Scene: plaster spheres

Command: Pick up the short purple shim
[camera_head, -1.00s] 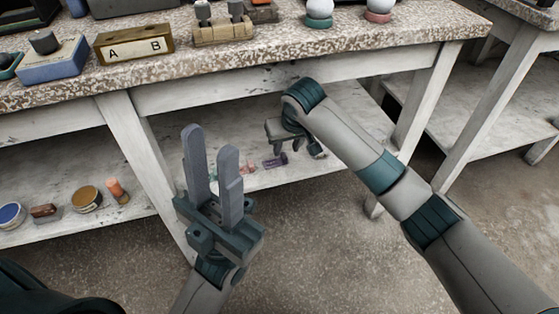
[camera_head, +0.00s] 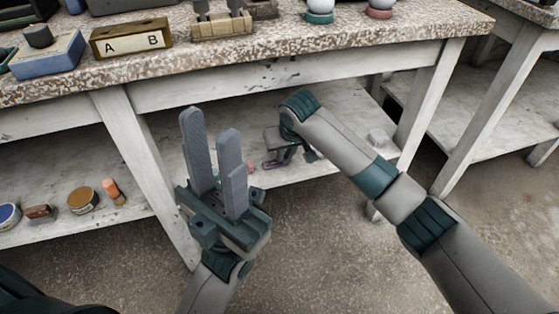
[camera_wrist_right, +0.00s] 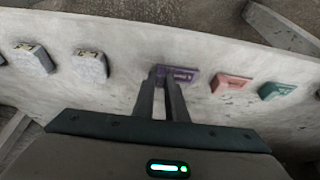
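The purple shim (camera_wrist_right: 176,73) is a small block with pale lettering, lying on the white lower shelf in the right wrist view. In the head view only a bit of it (camera_head: 272,164) shows below my right gripper (camera_head: 287,156). The fingertips of my right gripper (camera_wrist_right: 164,76) are at the shim and overlap its left part in the wrist view. A narrow gap shows between those fingers; whether they touch or grip the shim is not clear. My left gripper (camera_head: 210,121) is open and empty, fingers pointing up, in front of the table.
A pink block (camera_wrist_right: 232,83) and a green block (camera_wrist_right: 276,90) lie right of the shim in the wrist view. Two grey blocks, one (camera_wrist_right: 91,66) nearer the shim, lie left. The tabletop (camera_head: 270,60) overhangs the shelf; a table leg (camera_head: 150,180) stands behind my left gripper.

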